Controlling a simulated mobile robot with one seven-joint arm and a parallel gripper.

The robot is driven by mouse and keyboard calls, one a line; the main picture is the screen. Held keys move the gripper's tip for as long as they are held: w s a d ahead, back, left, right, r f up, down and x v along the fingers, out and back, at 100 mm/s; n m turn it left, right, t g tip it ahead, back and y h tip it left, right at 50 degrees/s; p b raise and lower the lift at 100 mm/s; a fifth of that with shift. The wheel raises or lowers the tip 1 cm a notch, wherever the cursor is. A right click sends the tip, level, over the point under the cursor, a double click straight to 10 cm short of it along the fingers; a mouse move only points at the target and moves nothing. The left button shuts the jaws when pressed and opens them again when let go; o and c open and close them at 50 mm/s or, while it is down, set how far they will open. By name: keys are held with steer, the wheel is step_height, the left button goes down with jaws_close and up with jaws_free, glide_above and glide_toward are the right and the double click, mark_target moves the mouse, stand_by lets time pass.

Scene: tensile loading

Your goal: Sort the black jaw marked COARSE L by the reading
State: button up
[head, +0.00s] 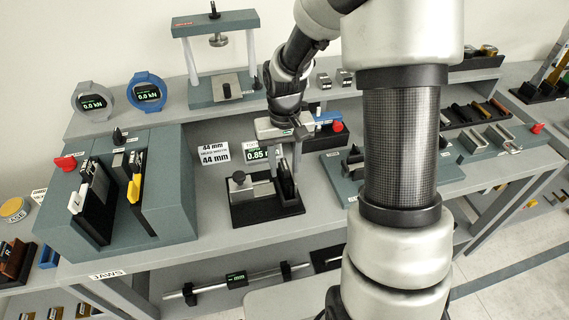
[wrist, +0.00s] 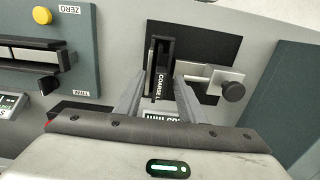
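The black jaw marked COARSE L (wrist: 160,65) stands in a small measuring stand with a black base (head: 262,213). A knob and plunger (wrist: 229,88) face the jaw from the side. My gripper (head: 285,165) reaches down over the stand. In the wrist view its two fingers (wrist: 160,92) flank the jaw closely. I cannot tell whether they press on it. A dark display (head: 262,153) behind the stand shows a reading that looks like 0.85, its end partly hidden by my gripper. A white card (head: 215,153) beside it reads 44 mm.
A grey-green fixture (head: 160,205) with red, white and yellow handles stands at the left. A press frame (head: 218,60) and two round 0.0 kN gauges stand on the back shelf. My arm hides part of the bench at right. Free bench lies in front of the stand.

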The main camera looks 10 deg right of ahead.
jaws_close()
stand_by(1.2)
steer(key=shift+s+d, duration=0.1)
stand_by(0.4)
jaws_free()
